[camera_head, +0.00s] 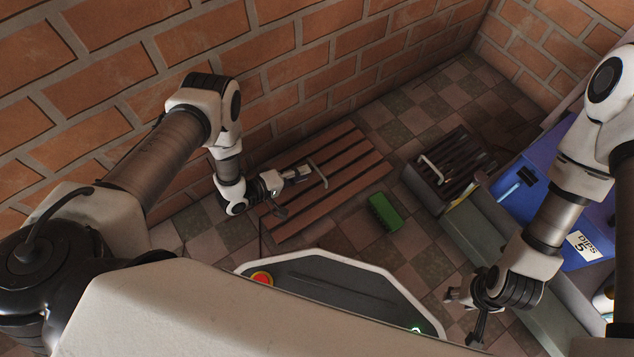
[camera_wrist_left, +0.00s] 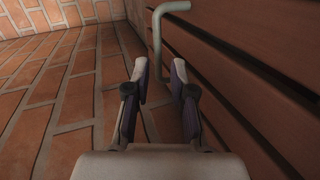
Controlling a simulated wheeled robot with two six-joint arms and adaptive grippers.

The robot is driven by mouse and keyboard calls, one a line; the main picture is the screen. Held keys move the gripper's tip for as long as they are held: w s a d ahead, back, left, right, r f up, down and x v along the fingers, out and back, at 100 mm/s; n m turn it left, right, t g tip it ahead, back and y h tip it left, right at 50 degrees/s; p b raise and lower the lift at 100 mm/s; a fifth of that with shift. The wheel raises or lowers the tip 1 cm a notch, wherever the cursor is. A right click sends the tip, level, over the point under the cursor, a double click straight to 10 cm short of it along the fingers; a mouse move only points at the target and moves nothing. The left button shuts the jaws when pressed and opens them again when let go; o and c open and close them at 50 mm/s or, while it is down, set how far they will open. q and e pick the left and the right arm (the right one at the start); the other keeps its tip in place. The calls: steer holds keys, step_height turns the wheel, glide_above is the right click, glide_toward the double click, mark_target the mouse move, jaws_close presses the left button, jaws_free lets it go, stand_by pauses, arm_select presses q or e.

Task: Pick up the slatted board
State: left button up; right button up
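The slatted board (camera_head: 350,185) is made of reddish-brown wooden slats with dark gaps. It lies low beside the brick wall, and a thin pale handle (camera_head: 319,173) stands up from it. The board also fills the right side of the left wrist view (camera_wrist_left: 250,60), with the grey handle (camera_wrist_left: 157,35) at the top middle. My left gripper (camera_head: 298,174) is over the board, close to the handle. Its two fingers (camera_wrist_left: 160,75) are apart, and the handle bar shows between and beyond the tips; I cannot tell whether they touch. My right gripper (camera_head: 464,308) appears open and empty at the lower right.
A green block (camera_head: 384,211) lies on the checkered tile floor in front of the board. A dark slatted unit (camera_head: 458,165) with a pale handle stands to the right. Beside it is a blue bin (camera_head: 535,205) with a label. The brick wall runs close behind the board.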

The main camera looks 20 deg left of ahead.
mark_target(316, 169)
arm_select(q)
steer(key=b+x, duration=0.3)
steer(key=x, duration=0.2)
steer(key=shift+d+f+b, duration=0.1)
steer(key=shift+d+b, duration=0.15)
steer(key=shift+b, duration=0.05)
steer(key=shift+w+d, duration=0.15)
steer(key=shift+w, duration=0.05)
jaws_close()
steer(key=shift+r, duration=0.25)
